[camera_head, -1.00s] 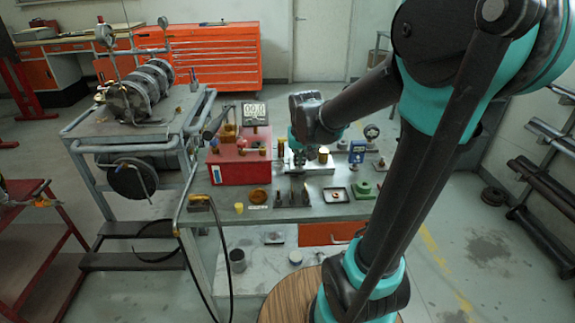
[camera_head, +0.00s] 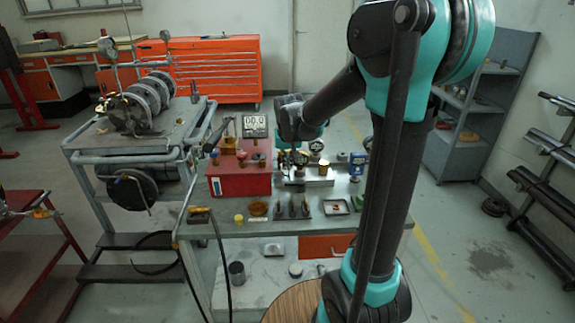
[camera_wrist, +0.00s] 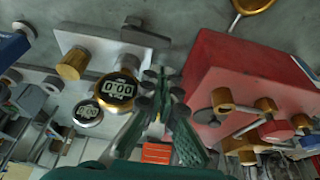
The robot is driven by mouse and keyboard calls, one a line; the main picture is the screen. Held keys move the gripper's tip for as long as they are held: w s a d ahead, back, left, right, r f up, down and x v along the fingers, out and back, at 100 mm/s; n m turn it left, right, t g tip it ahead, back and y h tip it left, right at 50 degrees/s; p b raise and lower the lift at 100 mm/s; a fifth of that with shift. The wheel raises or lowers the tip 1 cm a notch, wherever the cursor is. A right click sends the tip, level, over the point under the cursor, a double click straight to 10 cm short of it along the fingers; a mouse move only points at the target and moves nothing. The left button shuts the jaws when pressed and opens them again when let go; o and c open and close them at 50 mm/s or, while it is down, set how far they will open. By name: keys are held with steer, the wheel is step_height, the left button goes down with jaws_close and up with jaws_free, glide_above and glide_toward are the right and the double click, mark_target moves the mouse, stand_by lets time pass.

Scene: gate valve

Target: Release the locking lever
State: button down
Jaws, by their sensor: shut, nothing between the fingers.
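My gripper (camera_wrist: 159,78) is shut and empty in the wrist view, its fingertips between a red box (camera_wrist: 240,72) and a pale block with gauges (camera_wrist: 88,55). In the head view my gripper (camera_head: 297,168) hangs over the bench, just right of the red box (camera_head: 238,182). A dark lever handle (camera_head: 217,135) slants up at the left end of the red box. Brass-ringed fittings (camera_wrist: 265,104) with a dark knob stand on the box's face in the wrist view. I cannot tell which part is the locking lever.
A flanged valve assembly (camera_head: 140,107) sits on a trolley to the left. A digital readout (camera_wrist: 115,88) is close to my fingers.

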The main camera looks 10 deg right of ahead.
mark_target(286, 182)
steer(key=x, duration=0.7)
steer(key=shift+w+f, duration=0.15)
steer(key=shift+f, duration=0.2)
steer(key=shift+s+n, duration=0.3)
steer(key=shift+n, duration=0.2)
steer(key=shift+s+a+n+y, duration=0.1)
steer(key=shift+s+n+y, duration=0.45)
steer(key=shift+n, duration=0.65)
steer(key=n, duration=0.1)
steer(key=s+n+y, duration=0.1)
steer(key=n, duration=0.1)
steer(key=shift+s+n+g, duration=0.3)
steer(key=shift+s, duration=0.05)
steer(key=n, duration=0.1)
steer(key=s+d+n+y, duration=0.1)
steer(key=n, duration=0.1)
steer(key=shift+s+n+g, duration=0.3)
steer(key=shift+g, duration=0.1)
steer(key=n, duration=0.2)
steer(key=s+d+n+g, duration=0.1)
steer(key=n, duration=0.1)
steer(key=shift+s+d+n+y, duration=0.15)
steer(key=shift+s+n+y, duration=0.1)
steer(key=shift+n+y, duration=0.1)
steer(key=shift+s, duration=0.2)
steer(key=shift+s+a, duration=0.3)
steer(key=shift+s, duration=0.25)
